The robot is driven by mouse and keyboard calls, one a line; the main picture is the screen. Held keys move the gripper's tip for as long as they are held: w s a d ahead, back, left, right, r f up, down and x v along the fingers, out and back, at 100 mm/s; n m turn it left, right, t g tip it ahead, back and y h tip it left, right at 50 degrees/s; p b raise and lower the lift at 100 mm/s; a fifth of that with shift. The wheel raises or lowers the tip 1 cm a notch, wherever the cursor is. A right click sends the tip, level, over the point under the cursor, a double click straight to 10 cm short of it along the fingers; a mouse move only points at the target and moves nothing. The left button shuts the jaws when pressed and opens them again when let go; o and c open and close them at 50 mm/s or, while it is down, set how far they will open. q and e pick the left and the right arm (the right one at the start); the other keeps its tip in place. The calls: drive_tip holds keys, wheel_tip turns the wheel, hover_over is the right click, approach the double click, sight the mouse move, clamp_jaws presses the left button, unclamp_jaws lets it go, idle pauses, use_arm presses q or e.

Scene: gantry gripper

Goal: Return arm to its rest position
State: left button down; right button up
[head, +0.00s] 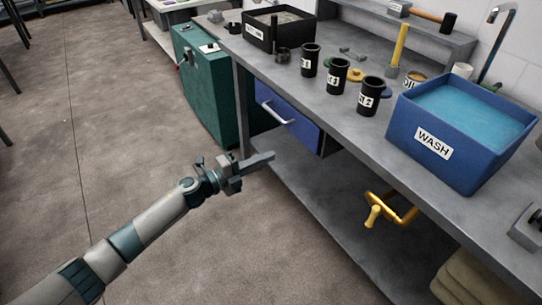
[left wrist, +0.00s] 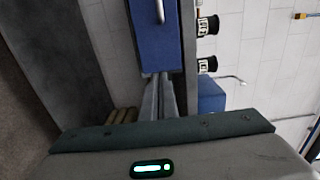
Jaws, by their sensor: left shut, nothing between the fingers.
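My left arm reaches in from the lower left of the head view. Its gripper (head: 258,162) is shut and empty, in front of the workbench and below the blue drawer (head: 289,116). In the left wrist view the shut fingers (left wrist: 158,98) point toward the blue drawer (left wrist: 154,38) and its handle. I cannot tell the exact gap between the fingertips and the bench. My right gripper is not in view.
The bench (head: 333,112) holds black cups (head: 337,77), a black tray (head: 279,27) and the blue WASH tub (head: 455,130). A yellow crank (head: 392,209) sits below the bench top. A green cabinet (head: 207,85) stands behind. The floor (head: 110,110) at left is clear.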

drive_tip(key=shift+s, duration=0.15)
